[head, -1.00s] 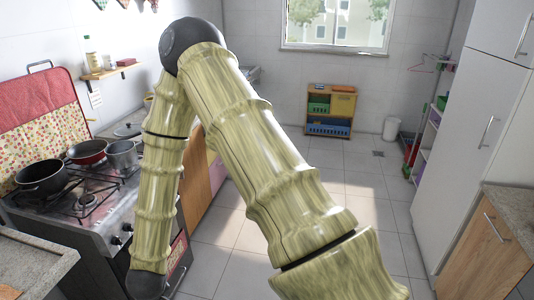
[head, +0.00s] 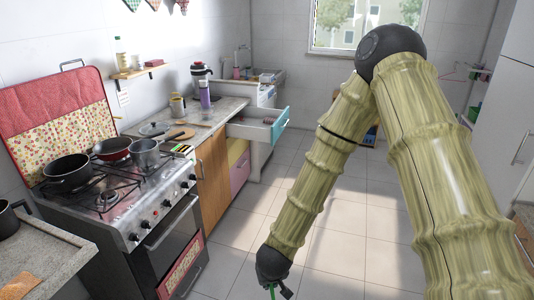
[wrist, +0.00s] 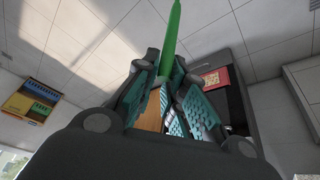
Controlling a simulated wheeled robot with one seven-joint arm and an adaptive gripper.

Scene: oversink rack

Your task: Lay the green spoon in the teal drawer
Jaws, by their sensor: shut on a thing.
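My gripper (wrist: 163,85) is shut on the green spoon (wrist: 173,38), whose green length sticks out beyond the fingers in the wrist view. My gripper is well apart from the drawer, nearer to the camera. Small items inside the drawer are too small to tell.
A stove (head: 110,205) with pots and a pan stands at the left. Past it, a counter (head: 215,110) holds a purple bottle (head: 205,94) and a kettle. The tiled floor (head: 235,235) between is clear.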

